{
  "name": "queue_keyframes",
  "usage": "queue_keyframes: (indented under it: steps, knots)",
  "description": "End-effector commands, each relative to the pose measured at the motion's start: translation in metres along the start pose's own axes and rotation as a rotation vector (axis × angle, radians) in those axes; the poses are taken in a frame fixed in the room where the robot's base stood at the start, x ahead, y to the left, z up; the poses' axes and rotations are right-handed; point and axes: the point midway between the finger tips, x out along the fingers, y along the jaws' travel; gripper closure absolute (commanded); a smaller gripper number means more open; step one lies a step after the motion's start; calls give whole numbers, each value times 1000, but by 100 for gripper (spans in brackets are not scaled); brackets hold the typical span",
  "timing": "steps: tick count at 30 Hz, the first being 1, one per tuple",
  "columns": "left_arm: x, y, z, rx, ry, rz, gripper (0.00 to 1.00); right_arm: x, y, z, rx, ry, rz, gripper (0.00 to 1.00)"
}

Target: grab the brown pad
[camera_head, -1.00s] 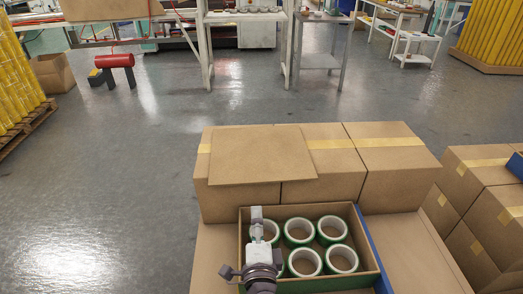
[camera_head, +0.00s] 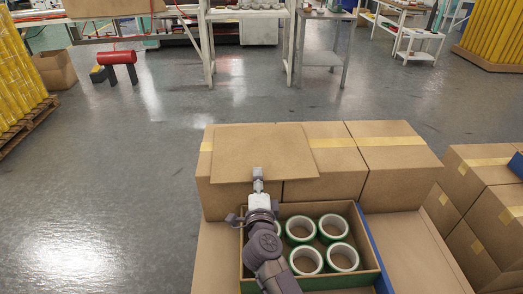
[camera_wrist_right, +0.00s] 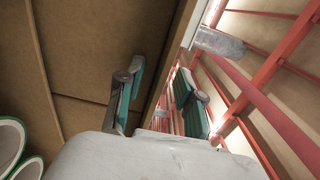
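The brown pad (camera_head: 240,143) is a thin, flat cardboard sheet lying on top of the closed boxes, its front edge overhanging them slightly. My right gripper (camera_head: 258,174) is at the front edge of the pad, pointing away from me. In the right wrist view the gripper (camera_wrist_right: 160,78) has its two teal-lined fingers spread apart. The edge of a brown sheet (camera_wrist_right: 178,58), apparently the pad, runs between the fingers; contact cannot be told. My left gripper is out of view.
An open box (camera_head: 371,268) with several green-and-white tape rolls (camera_head: 332,228) stands in front of the closed boxes (camera_head: 395,175). More taped boxes (camera_head: 474,155) stand at the right. The floor (camera_head: 130,190) to the left is clear.

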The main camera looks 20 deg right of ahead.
Motion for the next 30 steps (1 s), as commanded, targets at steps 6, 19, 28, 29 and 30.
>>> queue_keyframes:
  steps: [6,19,28,29,30]
  knots:
    - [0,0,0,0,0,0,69,0,0,0,-1,0,0,69]
    - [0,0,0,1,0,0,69,0,0,0,-1,0,0,100]
    - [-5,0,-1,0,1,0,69,0,-8,0,-1,0,-1,100]
    - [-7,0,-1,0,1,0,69,0,-11,0,-1,0,-2,100]
    - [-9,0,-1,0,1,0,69,0,-15,0,-1,0,-2,100]
